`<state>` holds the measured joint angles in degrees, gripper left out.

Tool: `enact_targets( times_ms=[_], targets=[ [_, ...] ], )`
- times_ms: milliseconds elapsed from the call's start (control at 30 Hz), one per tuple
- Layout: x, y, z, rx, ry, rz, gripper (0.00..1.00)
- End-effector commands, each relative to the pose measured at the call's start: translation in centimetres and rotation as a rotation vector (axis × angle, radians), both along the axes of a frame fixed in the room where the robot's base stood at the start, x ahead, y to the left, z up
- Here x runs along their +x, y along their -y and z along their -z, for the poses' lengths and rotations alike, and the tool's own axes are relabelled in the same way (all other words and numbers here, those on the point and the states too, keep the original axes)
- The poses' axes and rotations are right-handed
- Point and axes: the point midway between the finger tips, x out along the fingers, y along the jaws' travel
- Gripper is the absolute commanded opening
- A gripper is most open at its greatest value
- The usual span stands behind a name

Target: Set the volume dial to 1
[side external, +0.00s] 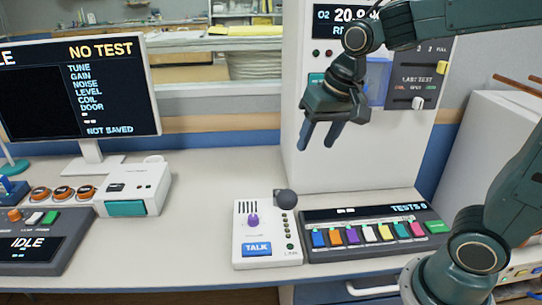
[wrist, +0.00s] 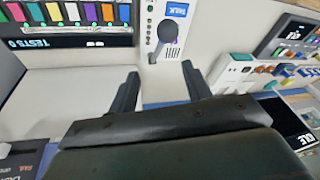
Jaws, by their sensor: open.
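A white intercom box (side external: 239,235) stands on the counter with a blue TALK button (side external: 257,249). A purple knob (side external: 253,220), which looks like the volume dial, sits on its upper face; its setting is too small to read. A dark microphone ball (side external: 286,199) is at the box's upper right. My gripper (side external: 319,137) is open and empty, well above the counter, up and to the right of the knob.
A panel of coloured keys (side external: 374,250) lies just right of the intercom. A white cabinet (side external: 305,100) with a display stands behind my gripper. A white box (side external: 150,188), a monitor (side external: 80,90) and an IDLE console (side external: 75,239) are at left. Counter left of the intercom is clear.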

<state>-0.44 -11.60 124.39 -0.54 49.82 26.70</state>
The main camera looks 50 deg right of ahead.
Motion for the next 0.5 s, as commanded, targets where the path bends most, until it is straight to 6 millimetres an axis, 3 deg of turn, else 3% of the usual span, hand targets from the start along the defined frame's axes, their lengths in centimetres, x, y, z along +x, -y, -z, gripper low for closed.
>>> enact_targets(
  times_ms=[500],
  targets=[
    [10.1, -0.5, 6.6, 0.08, -0.144, 0.317, 0.49]
  ],
)
